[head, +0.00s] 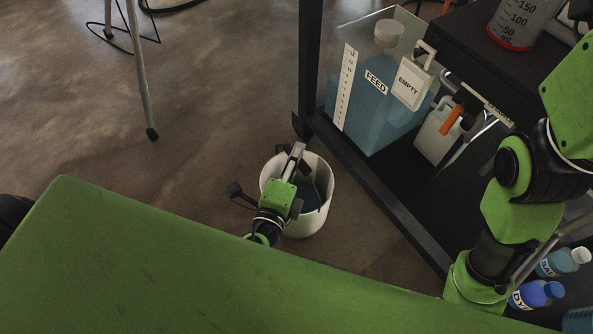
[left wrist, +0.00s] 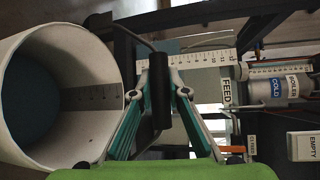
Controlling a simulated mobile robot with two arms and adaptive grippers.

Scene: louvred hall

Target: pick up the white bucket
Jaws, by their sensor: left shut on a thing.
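The white bucket (head: 325,207) is open at the top and stands roughly upright beside the dark bench. Its inside is partly dark blue. My left gripper (head: 296,158) is over the bucket's mouth, in front of part of its rim. In the left wrist view, the bucket (left wrist: 112,97) is at the left, and the fingers of my left gripper (left wrist: 160,92) are closed around the black grip of its wire handle. I cannot tell whether the bucket's base touches the floor. My right arm shows at the right, but its gripper is out of sight.
A clear feed tank (head: 365,125) with blue liquid stands on the bench's low shelf, right behind the bucket. The bench's dark post (head: 310,60) is close by. Blue bottles (head: 535,294) are at lower right. The brown floor (head: 210,110) at left is mostly clear.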

